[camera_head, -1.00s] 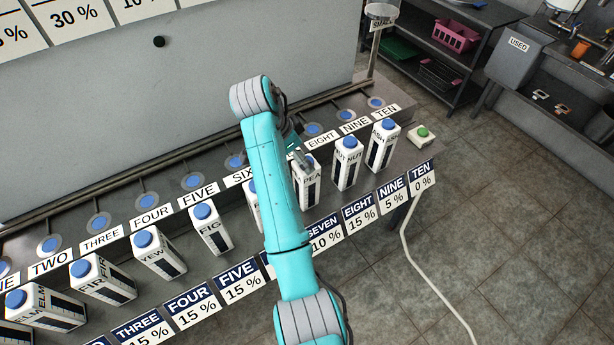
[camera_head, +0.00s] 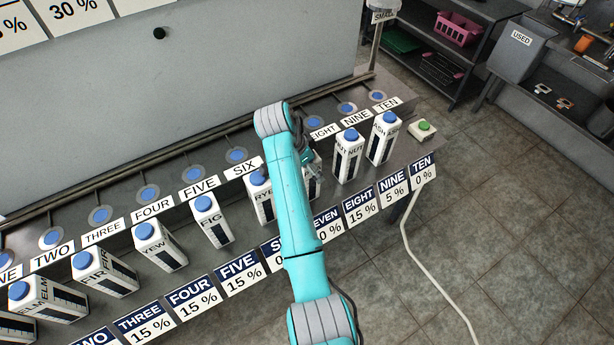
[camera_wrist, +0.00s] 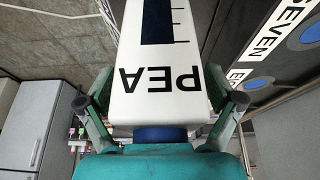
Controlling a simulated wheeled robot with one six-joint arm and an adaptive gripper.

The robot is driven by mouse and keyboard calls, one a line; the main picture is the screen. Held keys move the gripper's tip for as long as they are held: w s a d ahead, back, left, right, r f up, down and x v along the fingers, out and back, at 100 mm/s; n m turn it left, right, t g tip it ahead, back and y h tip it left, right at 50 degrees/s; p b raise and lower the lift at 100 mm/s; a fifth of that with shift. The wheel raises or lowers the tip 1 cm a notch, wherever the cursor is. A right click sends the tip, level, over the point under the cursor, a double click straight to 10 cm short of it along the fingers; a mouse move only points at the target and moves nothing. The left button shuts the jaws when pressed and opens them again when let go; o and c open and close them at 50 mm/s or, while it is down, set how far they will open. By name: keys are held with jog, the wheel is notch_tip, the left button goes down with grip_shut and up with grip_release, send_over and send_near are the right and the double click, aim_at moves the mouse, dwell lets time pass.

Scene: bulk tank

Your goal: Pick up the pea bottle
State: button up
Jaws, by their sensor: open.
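The pea bottle (camera_wrist: 160,75) is a white, square-sided carton with black "PEA" lettering, a dark level strip and a blue cap. In the wrist view it appears upside down, between the two fingers of my gripper (camera_wrist: 160,105). The fingers are open, one on each side of the bottle near its capped end; I cannot tell whether they touch it. In the head view my arm hides most of the pea bottle, and only a strip of it (camera_head: 314,185) shows beside my gripper (camera_head: 306,155).
The nut bottle (camera_head: 348,158) and ash bottle (camera_head: 383,140) stand to the right, the rye bottle (camera_head: 261,198) close on the left. The fig bottle (camera_head: 213,222) is farther left. A green button box (camera_head: 422,131) sits at the right end. A grey tank wall rises behind.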

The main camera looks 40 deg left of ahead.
jog(key=c, duration=1)
jog(key=shift+c, duration=0.2)
